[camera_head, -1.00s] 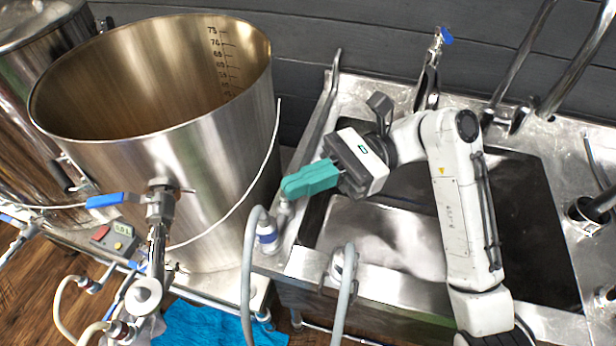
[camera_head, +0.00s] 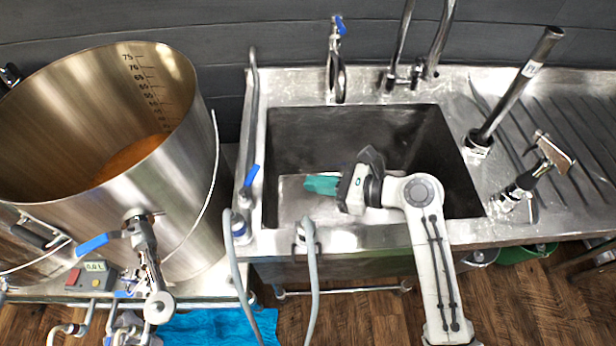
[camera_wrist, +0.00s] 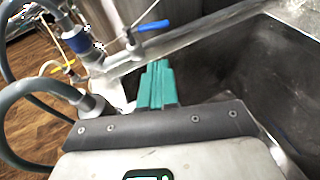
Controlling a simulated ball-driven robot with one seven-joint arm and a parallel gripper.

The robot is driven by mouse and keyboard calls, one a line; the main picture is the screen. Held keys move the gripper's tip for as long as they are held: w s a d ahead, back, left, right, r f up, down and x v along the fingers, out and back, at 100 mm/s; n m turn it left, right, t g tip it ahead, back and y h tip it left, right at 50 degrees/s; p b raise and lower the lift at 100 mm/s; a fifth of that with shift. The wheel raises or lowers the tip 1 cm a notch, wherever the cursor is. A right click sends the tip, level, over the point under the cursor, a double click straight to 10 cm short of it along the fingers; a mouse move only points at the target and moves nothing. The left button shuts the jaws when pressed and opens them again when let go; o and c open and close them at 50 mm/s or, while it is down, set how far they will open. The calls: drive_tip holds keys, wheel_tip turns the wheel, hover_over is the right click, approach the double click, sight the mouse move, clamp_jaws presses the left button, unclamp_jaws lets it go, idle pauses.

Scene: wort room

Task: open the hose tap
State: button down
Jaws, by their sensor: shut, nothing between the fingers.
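The tap with a blue lever (camera_head: 250,177) stands on the left rim of the sink, on a metal pipe with a grey hose beside it. Its lever points up and slightly right in the head view. The lever (camera_wrist: 153,26) also shows in the wrist view, beyond my fingertips and slightly left of them. My gripper (camera_head: 308,185) has green fingers, shut and empty. It is over the sink basin, right of the lever and apart from it, pointing left. The fingers (camera_wrist: 160,66) point toward the pipe in the wrist view.
A large steel kettle (camera_head: 180,200) with its own blue-handled valve (camera_head: 93,244) stands left. A second blue-lever tap (camera_head: 341,27) is at the sink's back. Grey hoses (camera_head: 313,270) hang over the sink front. The basin (camera_head: 330,135) has free room around my gripper.

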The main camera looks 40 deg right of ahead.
sight(258, 170)
drive_tip(key=r+p+x, duration=0.1)
drive_tip(key=x, duration=1)
drive_tip(key=shift+w+a, duration=0.25)
drive_tip(key=shift+w, duration=0.1)
drive_tip(key=shift+r, duration=0.1)
drive_tip(key=shift+w+r+n+g+y+p, duration=0.1)
drive_tip(key=shift+w+n+g+y+p, duration=0.3)
drive_tip(key=shift+w+n+g+y, duration=0.5)
drive_tip(key=shift+w+a+n+g+y, duration=0.1)
drive_tip(key=shift+w+n+g+y, duration=0.2)
drive_tip(key=shift+n+g+y, duration=0.35)
drive_tip(key=shift+w+a+n+g+y, duration=0.2)
drive_tip(key=shift+n+g+y, duration=0.25)
drive_tip(key=shift+n+y, duration=0.35)
drive_tip(key=shift+d, duration=0.1)
